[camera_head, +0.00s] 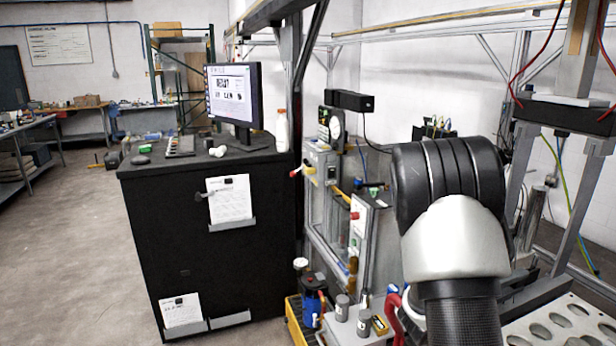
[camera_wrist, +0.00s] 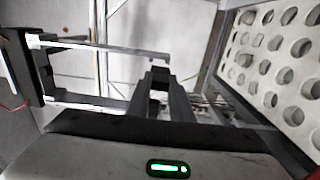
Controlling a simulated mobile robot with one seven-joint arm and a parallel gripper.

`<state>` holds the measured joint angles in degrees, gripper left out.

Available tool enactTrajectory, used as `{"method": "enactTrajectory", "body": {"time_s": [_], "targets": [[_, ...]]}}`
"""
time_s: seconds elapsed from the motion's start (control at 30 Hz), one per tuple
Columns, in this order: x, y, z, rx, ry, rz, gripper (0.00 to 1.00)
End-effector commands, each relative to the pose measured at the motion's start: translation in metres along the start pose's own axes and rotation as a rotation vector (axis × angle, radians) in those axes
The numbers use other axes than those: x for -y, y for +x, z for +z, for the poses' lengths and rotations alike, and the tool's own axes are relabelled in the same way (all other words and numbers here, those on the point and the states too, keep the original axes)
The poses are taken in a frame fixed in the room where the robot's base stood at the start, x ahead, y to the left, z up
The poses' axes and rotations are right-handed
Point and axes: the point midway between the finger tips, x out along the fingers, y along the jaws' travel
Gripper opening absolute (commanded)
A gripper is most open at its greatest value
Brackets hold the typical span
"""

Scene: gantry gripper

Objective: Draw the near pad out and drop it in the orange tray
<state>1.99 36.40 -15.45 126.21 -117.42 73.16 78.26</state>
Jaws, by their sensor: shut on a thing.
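In the wrist view my gripper (camera_wrist: 157,92) reaches up from the bottom centre. Its dark fingers are shut on a small dark piece, which looks like the near pad (camera_wrist: 160,76); its outline is hard to part from the fingers. The gantry gripper (camera_wrist: 35,70) stands at the left, with two pale bars reaching right toward my fingers. I cannot tell whether the pad still touches a bar. In the head view the gantry gripper's black body (camera_head: 565,115) hangs at the right, and my arm hides my gripper. I cannot make out an orange tray.
A pale plate with round holes (camera_wrist: 270,62) lies to the right of my fingers and shows at the head view's lower right (camera_head: 560,325). A yellow crate (camera_head: 297,325) and a small bench with bottles stand low in the middle. A black cabinet (camera_head: 220,240) stands left.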

Motion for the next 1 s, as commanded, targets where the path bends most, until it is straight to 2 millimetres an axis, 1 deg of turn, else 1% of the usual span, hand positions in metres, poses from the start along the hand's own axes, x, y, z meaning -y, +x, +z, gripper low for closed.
{"method": "enactTrajectory", "body": {"time_s": [0.1, 0.43, 0.6, 0.87, 0.93, 1.0], "targets": [[0.001, -0.013, -0.001, -0.003, 0.001, -0.001, 0.0], [0.001, -0.045, -0.001, -0.002, 0.001, 0.0, 0.0], [0.0, -0.052, 0.0, -0.001, -0.001, 0.0, 0.0], [0.0, -0.052, -0.001, -0.003, -0.001, 0.0, 0.0], [0.003, -0.057, -0.005, -0.017, -0.003, 0.001, 0.0], [0.009, -0.068, -0.015, -0.051, -0.004, 0.003, 0.0]]}}
